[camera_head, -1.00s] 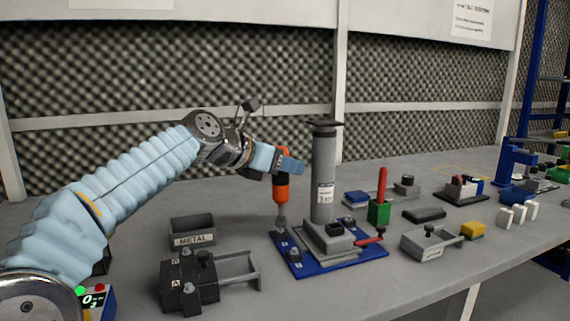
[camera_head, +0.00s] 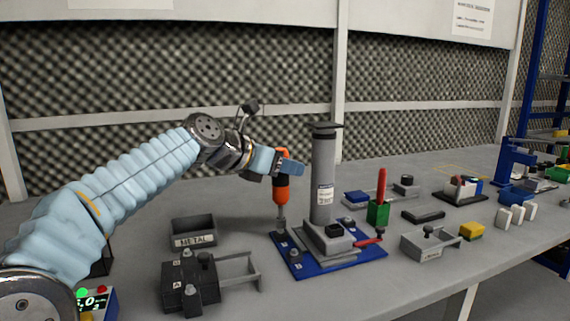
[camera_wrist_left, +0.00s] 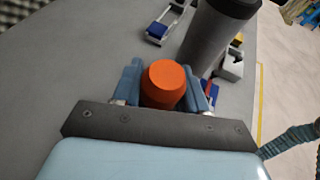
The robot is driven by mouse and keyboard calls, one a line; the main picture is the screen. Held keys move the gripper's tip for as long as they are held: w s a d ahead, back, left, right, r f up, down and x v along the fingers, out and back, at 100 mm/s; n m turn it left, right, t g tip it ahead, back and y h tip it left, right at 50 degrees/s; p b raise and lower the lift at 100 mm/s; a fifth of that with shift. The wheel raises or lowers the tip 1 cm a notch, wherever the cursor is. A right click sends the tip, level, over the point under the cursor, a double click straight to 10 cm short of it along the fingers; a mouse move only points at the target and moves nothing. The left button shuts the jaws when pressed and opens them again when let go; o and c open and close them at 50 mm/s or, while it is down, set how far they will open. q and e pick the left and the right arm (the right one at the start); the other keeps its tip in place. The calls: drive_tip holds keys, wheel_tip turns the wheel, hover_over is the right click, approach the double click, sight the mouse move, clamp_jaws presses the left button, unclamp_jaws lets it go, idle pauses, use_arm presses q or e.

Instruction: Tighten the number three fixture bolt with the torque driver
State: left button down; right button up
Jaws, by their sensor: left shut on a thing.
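My left gripper (camera_head: 283,167) is shut on the orange torque driver (camera_head: 282,190) and holds it upright. The driver's tip is down at the left part of the blue fixture plate (camera_head: 312,267), at or just above a bolt there; I cannot tell if it touches. Dark bolts show on the plate, including one near its front left corner (camera_head: 297,252); their numbers are too small to read. A tall grey column (camera_head: 323,180) stands on the plate just right of the driver. In the left wrist view, the driver's orange top (camera_wrist_left: 166,84) sits between the two blue fingers. My right gripper is not in view.
A grey METAL bin (camera_head: 193,232) and a dark block with knobs (camera_head: 190,285) stand left of the plate. A green block with a red handle (camera_head: 379,210), a grey tray (camera_head: 424,245) and a yellow block (camera_head: 471,231) lie to the right. A foam wall rises behind.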

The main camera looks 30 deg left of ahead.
sight(283, 148)
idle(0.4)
use_arm(q)
drive_tip(key=shift+p, duration=0.3)
drive_tip(key=shift+f+b, duration=0.4)
drive_tip(key=shift+f, duration=0.35)
idle(0.7)
drive_tip(key=shift+p, duration=0.5)
idle(1.3)
drive_tip(key=shift+r+p, duration=0.85)
drive_tip(key=shift+r, duration=1.6)
